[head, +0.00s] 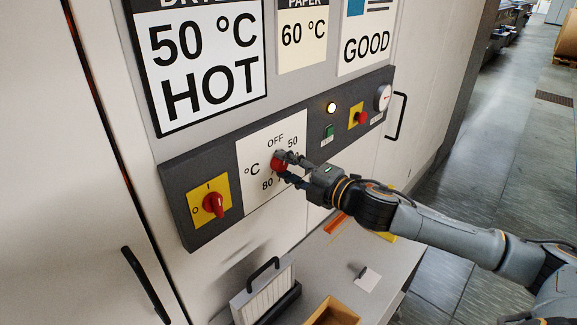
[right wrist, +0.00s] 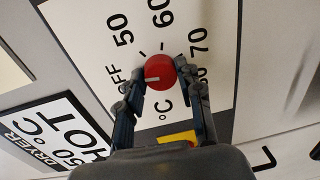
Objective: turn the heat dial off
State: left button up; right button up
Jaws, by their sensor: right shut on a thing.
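The heat dial (head: 279,164) is a red round knob on a white scale plate (head: 252,160) marked OFF, 50 and 80, with more numbers partly covered. In the right wrist view the dial (right wrist: 159,72) shows a white line on its left half, pointing toward the OFF lettering, which a finger partly hides. My right gripper (head: 283,168) is shut on the dial, one finger on each side; both fingers also show in the right wrist view (right wrist: 160,84). My left gripper is not in view.
A red rotary switch (head: 213,204) on a yellow plate sits left of the dial. A lit lamp (head: 331,107), a green button (head: 328,131), a red button (head: 361,118) and a gauge (head: 383,97) are to the right. A handled filter (head: 264,290) stands below.

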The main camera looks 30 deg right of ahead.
jog(key=shift+n, duration=0.8)
jog(key=o, duration=1.2)
jog(key=shift+v, duration=6)
